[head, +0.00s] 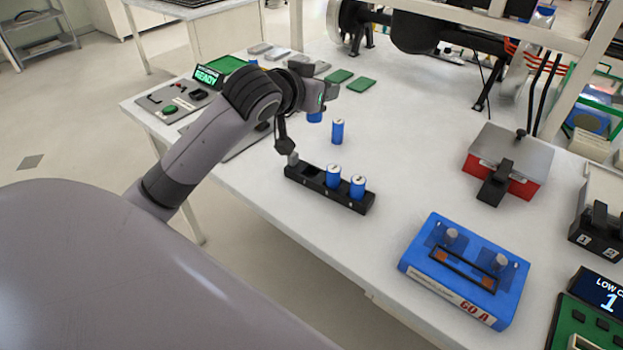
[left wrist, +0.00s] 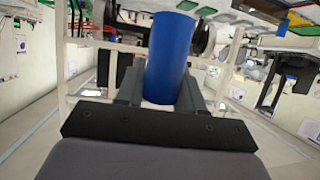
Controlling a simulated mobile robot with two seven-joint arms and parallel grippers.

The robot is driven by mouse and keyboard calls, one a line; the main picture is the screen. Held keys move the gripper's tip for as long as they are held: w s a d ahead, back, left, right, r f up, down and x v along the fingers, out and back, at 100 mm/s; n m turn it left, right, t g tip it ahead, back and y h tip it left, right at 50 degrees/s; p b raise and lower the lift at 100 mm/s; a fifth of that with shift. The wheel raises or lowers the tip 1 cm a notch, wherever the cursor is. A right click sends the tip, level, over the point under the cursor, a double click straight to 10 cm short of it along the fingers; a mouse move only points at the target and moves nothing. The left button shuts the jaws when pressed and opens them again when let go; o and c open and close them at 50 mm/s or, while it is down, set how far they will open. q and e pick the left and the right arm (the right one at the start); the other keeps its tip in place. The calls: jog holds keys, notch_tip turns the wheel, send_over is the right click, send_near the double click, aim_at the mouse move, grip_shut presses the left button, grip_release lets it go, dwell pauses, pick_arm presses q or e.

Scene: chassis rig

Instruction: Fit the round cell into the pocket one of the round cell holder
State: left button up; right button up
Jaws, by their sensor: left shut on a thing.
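My left gripper (head: 322,98) is shut on a blue round cell (left wrist: 170,58), which sits between its two fingers in the left wrist view. In the head view the cell's lower part (head: 315,117) shows just below the gripper, its top hidden. The black round cell holder (head: 345,200) lies on the table, nearer the camera than the gripper. Two blue cells (head: 333,176) (head: 357,187) stand in its middle and right pockets; the pocket at its left end (head: 311,172) looks empty. The held cell is apart from the holder. My right gripper is not in view.
Another blue cell (head: 337,131) stands upright on the table between the gripper and the holder. A control panel (head: 172,98) stands at the left. The table's middle is clear.

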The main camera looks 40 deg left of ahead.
aim_at(314, 168)
pick_arm(q)
jog(key=f, duration=0.6)
jog(key=a+f, duration=0.1)
jog(key=f, duration=0.4)
jog(key=w+f, duration=0.1)
jog(key=f, duration=0.5)
jog(key=shift+a+f, duration=0.3)
jog(key=shift+f, duration=0.15)
jog(key=o, duration=0.8)
jog(key=shift+o, duration=0.2)
jog(key=v, duration=1.2)
jog(key=shift+r, duration=0.2)
